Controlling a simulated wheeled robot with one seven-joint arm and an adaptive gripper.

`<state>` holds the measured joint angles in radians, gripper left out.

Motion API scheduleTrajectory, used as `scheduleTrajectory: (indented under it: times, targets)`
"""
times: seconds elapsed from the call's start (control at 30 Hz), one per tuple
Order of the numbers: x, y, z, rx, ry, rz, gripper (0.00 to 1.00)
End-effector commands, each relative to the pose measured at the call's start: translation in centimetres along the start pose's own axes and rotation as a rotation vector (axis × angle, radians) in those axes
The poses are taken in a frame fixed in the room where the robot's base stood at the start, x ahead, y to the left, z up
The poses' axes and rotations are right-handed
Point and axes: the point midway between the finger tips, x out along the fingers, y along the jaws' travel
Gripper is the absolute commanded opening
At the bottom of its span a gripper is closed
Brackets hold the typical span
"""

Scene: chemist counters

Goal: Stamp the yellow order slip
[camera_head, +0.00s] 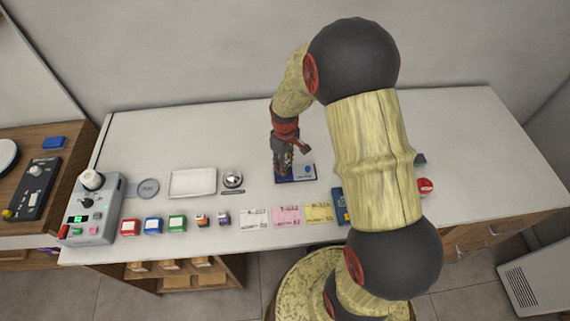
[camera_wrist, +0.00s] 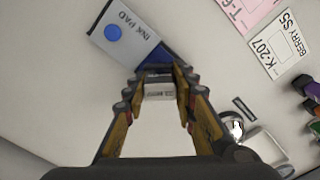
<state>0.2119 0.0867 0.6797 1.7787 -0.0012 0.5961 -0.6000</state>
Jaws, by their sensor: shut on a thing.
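The yellow order slip (camera_head: 319,213) lies near the counter's front edge, right of the pink slip (camera_head: 287,216); it is outside the wrist view. My gripper (camera_head: 285,172) is at the ink pad (camera_head: 303,172), well behind the slips. In the wrist view, my gripper (camera_wrist: 160,88) is shut on a small pale block, seemingly a stamp (camera_wrist: 159,91), mostly hidden by the fingers. The ink pad (camera_wrist: 130,40) has a lettered grey face with a blue dot and a dark blue part by the fingertips. I cannot tell whether the stamp touches it.
A white slip (camera_head: 253,219) lies left of the pink one. Several colored stamps or small blocks (camera_head: 153,225) stand in a row farther left. A white tray (camera_head: 193,183), a bell (camera_head: 233,180) and a grey control box (camera_head: 93,210) are behind and left. My arm hides the counter's right middle.

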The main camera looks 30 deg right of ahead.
Motion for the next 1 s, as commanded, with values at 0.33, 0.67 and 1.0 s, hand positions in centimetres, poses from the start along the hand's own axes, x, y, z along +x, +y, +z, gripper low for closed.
scheduleTrajectory:
  times: [0.33,0.67,1.0]
  targets:
    - [0.33,0.01,-0.02,0.000,0.000,0.000,0.11]
    - [0.69,0.01,-0.01,0.000,0.000,0.000,0.11]
    - [0.95,0.01,-0.02,0.000,0.000,0.000,0.11]
